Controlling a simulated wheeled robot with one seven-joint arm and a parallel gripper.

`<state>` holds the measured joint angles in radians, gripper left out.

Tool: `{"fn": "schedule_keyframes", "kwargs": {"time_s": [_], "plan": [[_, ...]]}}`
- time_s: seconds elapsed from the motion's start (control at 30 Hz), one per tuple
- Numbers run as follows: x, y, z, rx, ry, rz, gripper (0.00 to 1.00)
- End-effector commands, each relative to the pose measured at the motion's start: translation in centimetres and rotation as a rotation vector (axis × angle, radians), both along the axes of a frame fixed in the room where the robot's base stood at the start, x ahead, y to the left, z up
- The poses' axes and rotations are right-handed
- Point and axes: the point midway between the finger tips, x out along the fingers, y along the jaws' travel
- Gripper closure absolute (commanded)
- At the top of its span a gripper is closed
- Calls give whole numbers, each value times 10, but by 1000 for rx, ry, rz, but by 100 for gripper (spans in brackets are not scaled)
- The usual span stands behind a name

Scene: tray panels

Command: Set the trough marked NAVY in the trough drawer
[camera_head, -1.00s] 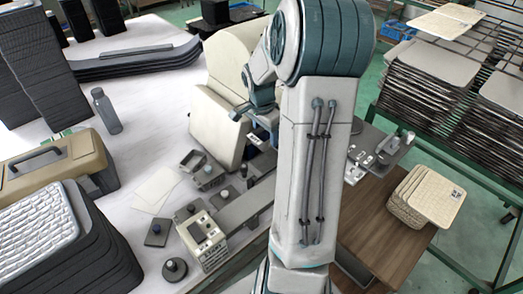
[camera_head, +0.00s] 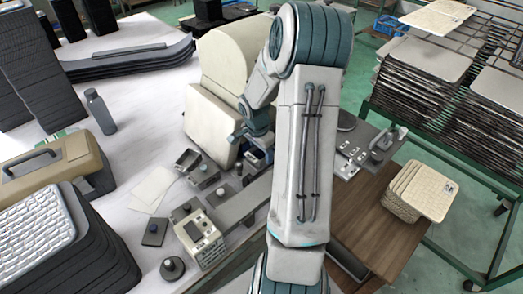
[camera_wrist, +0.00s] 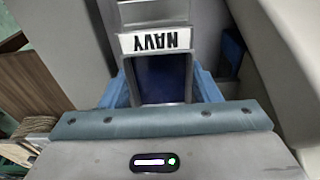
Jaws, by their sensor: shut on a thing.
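In the wrist view, a grey trough (camera_wrist: 161,99) with a dark navy inside has a white label (camera_wrist: 156,41) reading NAVY, upside down in the picture. My gripper (camera_wrist: 161,84) has its blue fingers on both sides of the trough, shut on it. In the head view my gripper (camera_head: 257,155) is low beside the cream machine, over the grey strip of the bench; the trough is too small and covered to make out there. I cannot tell which part is the trough drawer.
The large cream machine (camera_head: 215,118) stands close left of my gripper. Small grey open trays (camera_head: 204,174) and a control box (camera_head: 199,238) lie left of the grey strip (camera_head: 243,203). A brown wooden table (camera_head: 375,238) with stacked woven panels (camera_head: 420,190) is at right.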

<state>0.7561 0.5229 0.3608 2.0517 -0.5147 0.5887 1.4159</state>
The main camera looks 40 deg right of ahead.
Motion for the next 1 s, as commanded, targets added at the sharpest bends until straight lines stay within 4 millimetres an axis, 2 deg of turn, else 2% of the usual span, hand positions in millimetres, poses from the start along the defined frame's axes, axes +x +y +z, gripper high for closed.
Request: {"fn": "schedule_keyframes", "kwargs": {"time_s": [0.03, 0.1, 0.37, 0.53, 0.67, 1.0], "plan": [[0, 0, -2, -1, 0, 1, 41], [0, 0, -1, 0, 0, 1, 22], [0, 0, -1, 0, 0, 1, 22], [0, 0, 7, -2, -2, 0, 22], [1, 2, 27, -5, -4, 0, 22], [-1, 11, 94, -4, -3, 1, 22]]}}
